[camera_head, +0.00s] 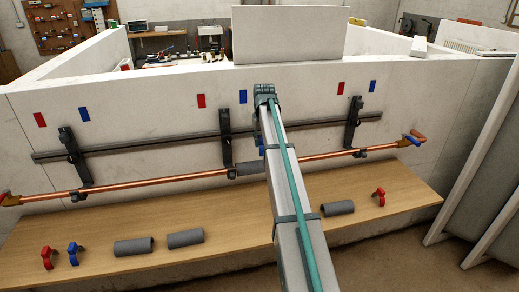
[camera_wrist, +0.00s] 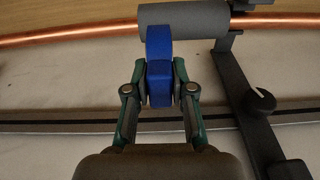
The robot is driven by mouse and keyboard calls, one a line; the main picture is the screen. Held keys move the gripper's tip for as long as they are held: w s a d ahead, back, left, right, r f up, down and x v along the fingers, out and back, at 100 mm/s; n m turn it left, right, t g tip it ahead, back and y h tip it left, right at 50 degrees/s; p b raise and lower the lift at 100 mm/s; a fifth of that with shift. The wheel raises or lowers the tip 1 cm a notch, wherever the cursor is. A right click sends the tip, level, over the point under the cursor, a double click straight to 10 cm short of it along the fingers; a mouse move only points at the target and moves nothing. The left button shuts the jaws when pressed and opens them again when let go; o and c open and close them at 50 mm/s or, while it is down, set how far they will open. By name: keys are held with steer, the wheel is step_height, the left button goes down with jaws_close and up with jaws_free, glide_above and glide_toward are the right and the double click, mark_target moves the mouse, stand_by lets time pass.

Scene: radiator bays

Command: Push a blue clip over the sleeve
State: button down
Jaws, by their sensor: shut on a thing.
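My gripper (camera_wrist: 160,78) is shut on a blue clip (camera_wrist: 159,45) in the wrist view. The far end of the clip overlaps the lower edge of a grey sleeve (camera_wrist: 190,18) around the copper pipe (camera_wrist: 80,34). I cannot tell whether the clip touches the sleeve or stands in front of it. In the head view the sleeve (camera_head: 248,168) shows just left of my arm, and a bit of the blue clip (camera_head: 262,148) shows beside the arm. The arm hides most of the gripper and part of the sleeve there.
Black brackets (camera_head: 225,138) on a rail (camera_head: 150,144) hold the pipe; one bracket (camera_wrist: 238,85) is close right of my gripper. On the wooden shelf (camera_head: 220,240) lie loose grey sleeves (camera_head: 185,238), another blue clip (camera_head: 74,254) and red clips (camera_head: 47,257). Red and blue marks are on the wall.

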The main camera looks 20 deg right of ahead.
mark_target(259, 162)
steer(key=shift+w+a, duration=0.35)
steer(key=shift+a, duration=0.15)
steer(key=shift+d+f+b, duration=0.25)
steer(key=shift+f+b, duration=0.1)
steer(key=shift+f, duration=0.2)
steer(key=shift+s+a+f+b, duration=0.1)
steer(key=shift+f+b, duration=0.85)
steer(key=shift+f, duration=0.75)
steer(key=shift+f+b, duration=0.6)
steer(key=shift+f, duration=1.6)
steer(key=c, duration=0.9)
jaws_free()
steer(key=shift+f, duration=0.1)
